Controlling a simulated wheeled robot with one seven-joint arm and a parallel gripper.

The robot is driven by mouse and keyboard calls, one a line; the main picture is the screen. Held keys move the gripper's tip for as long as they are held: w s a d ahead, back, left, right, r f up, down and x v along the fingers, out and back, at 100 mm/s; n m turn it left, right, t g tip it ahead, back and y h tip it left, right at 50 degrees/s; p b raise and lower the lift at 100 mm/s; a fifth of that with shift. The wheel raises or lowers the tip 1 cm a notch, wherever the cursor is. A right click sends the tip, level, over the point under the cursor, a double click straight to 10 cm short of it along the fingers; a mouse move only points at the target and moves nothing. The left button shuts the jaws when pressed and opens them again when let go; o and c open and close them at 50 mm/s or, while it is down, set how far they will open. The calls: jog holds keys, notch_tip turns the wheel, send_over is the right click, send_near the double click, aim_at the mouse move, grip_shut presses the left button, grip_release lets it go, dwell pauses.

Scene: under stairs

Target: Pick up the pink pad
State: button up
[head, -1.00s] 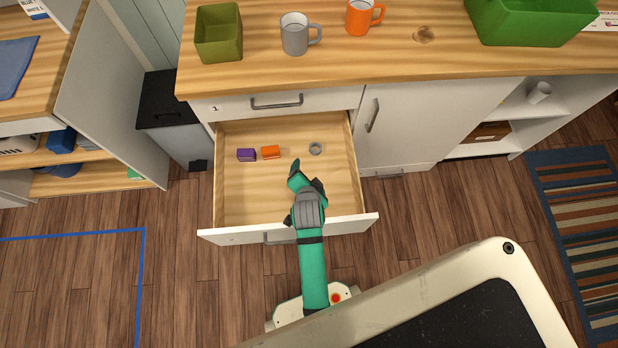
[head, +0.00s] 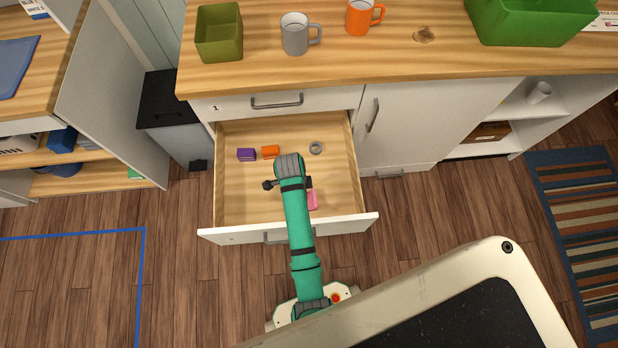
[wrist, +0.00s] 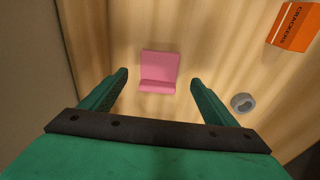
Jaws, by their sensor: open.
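The pink pad (wrist: 159,70) lies on the wooden bottom of the open drawer (head: 245,195). In the head view the pad (head: 313,199) shows only in part, near the drawer's front, beside my arm, which hides the rest. In the wrist view it shows whole, ahead of and between my two fingers. My gripper (wrist: 159,82) is open, with nothing between its fingers touching the pad. In the head view my arm reaches over the drawer front, and its fingers are mostly hidden.
In the drawer lie a purple box (head: 246,155), an orange crackers box (head: 271,152) and a grey ring-shaped thing (head: 316,148). The drawer's side walls and front surround the pad. The counter above holds a grey mug (head: 295,35), an orange mug (head: 360,17) and green bins.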

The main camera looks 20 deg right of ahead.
jog(key=shift+s+d+f, duration=0.1)
jog(key=shift+d+f, duration=0.05)
jog(key=shift+f, duration=0.85)
jog(key=shift+s+d+f, duration=0.1)
jog(key=shift+d+f, duration=0.1)
jog(key=shift+f, duration=0.75)
jog(key=shift+d+f, duration=0.15)
jog(key=shift+f, duration=0.85)
jog(key=c, duration=1.1)
